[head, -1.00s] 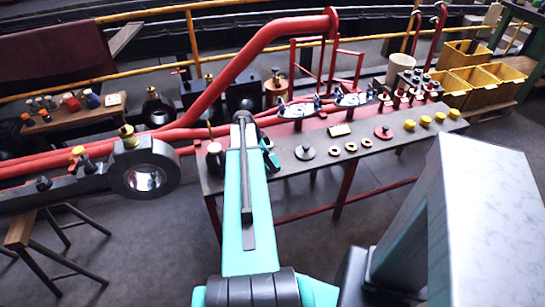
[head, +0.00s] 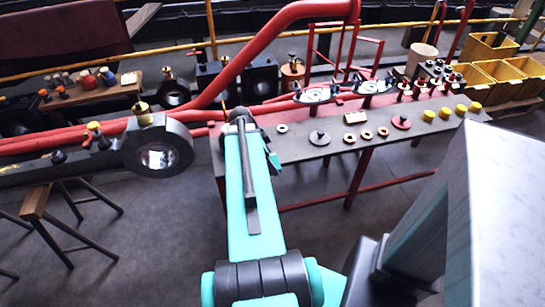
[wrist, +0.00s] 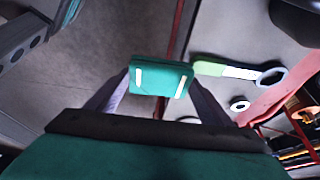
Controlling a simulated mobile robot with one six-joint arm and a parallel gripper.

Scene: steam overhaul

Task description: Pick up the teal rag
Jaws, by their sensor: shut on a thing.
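The teal rag (wrist: 160,78) shows in the wrist view as a small folded teal block with two pale marks. My gripper (wrist: 158,88) is shut on it, one finger at each side. Grey floor and a red bar show behind the rag, beside the bench edge. In the head view my arm hides most of the gripper. A small teal and dark patch shows right of my arm's far end, and I cannot tell whether it is rag or gripper.
Yellow bins (head: 500,72) stand at right. A large rod end (head: 157,157) is at left.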

